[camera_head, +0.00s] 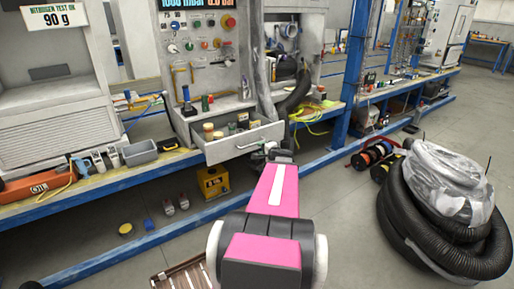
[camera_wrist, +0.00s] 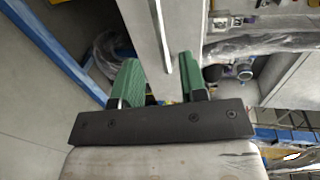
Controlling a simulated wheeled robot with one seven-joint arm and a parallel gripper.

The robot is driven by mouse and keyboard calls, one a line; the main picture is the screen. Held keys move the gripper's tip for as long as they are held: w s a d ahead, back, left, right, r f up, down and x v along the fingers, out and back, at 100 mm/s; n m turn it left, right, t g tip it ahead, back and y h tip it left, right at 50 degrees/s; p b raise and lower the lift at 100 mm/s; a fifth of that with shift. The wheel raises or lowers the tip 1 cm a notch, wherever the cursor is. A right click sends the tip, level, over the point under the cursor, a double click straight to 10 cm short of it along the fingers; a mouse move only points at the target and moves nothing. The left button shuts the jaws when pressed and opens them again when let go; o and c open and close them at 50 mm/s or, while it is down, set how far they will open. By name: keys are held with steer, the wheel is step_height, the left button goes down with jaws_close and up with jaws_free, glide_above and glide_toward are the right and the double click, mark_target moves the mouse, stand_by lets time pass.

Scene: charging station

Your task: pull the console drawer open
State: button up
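The console drawer (camera_head: 223,150) is a light grey box sticking out from the console's front, with its inside and several jars showing. Its thin bar handle (camera_head: 250,143) is on the front face. In the wrist view the handle (camera_wrist: 160,35) runs lengthwise toward the gap between my fingertips. My gripper (camera_wrist: 160,72) has two green fingers standing apart, with the drawer front beyond them. The fingers look open and not closed on the handle; whether either touches it I cannot tell. In the head view my gripper (camera_head: 277,152) is near the drawer's right front end, partly hidden by my arm.
The console panel (camera_head: 205,45) with knobs stands above the drawer. A blue post (camera_head: 352,70) and blue bench rail (camera_head: 310,165) are to the right. A yellow box (camera_head: 213,182) sits below. A wrapped bundle with black hose (camera_head: 440,205) stands on the right floor.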

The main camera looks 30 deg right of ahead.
steer(key=shift+s+r, duration=0.25)
steer(key=shift+s, duration=1)
steer(key=w+a+f+n+g+y, duration=0.1)
steer(key=a+f+n+g+y, duration=0.3)
steer(key=a, duration=0.8)
steer(key=w+a+f+n+g+y, duration=0.15)
steer(key=a+n+g, duration=0.3)
steer(key=a, duration=0.85)
steer(key=s+a+f+n+g+h, duration=0.1)
steer(key=s+a+n+g+h, duration=0.2)
steer(key=a, duration=0.5)
steer(key=s+a+f+n+g+h, duration=0.2)
steer(key=s+a+n+g+h, duration=0.1)
steer(key=s+a+n, duration=0.3)
steer(key=shift+s+a+f+g, duration=0.15)
steer(key=shift+s+a+g, duration=0.05)
steer(key=shift+a+g, duration=0.55)
